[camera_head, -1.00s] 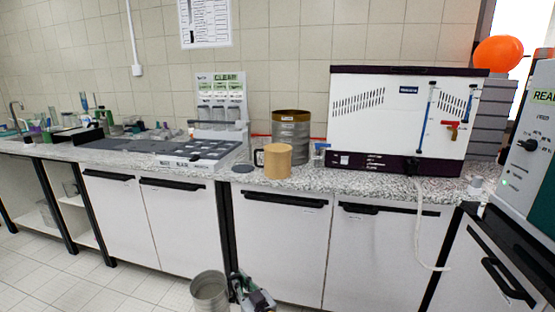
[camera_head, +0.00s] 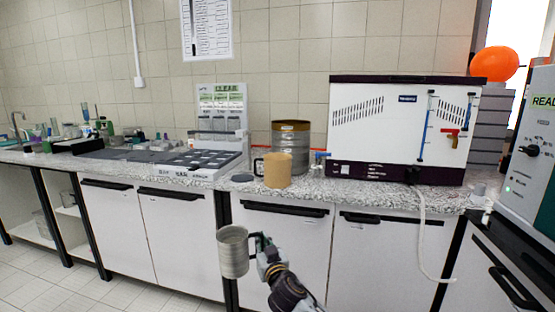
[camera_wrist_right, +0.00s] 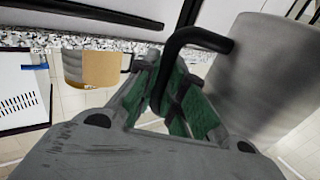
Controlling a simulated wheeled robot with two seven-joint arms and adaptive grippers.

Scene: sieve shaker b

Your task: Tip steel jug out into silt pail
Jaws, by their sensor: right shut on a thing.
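The steel jug (camera_head: 233,254), a grey cylinder with a dark handle, is held in front of the lower cabinets, below the counter edge, and looks roughly upright. My right gripper (camera_head: 258,243) is shut on its handle. In the wrist view the green fingers (camera_wrist_right: 165,95) close around the black handle, and the jug's grey wall (camera_wrist_right: 262,75) fills the right side. A tan container (camera_head: 277,171) with a dark handle stands on the counter, and a metal cylinder (camera_head: 291,151) with a brown top is behind it. I cannot tell which is the silt pail. My left gripper is not in view.
A white machine (camera_head: 395,130) with a dark base stands right of the containers. A pale hose (camera_head: 420,240) hangs over the counter front. Open air surrounds the jug.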

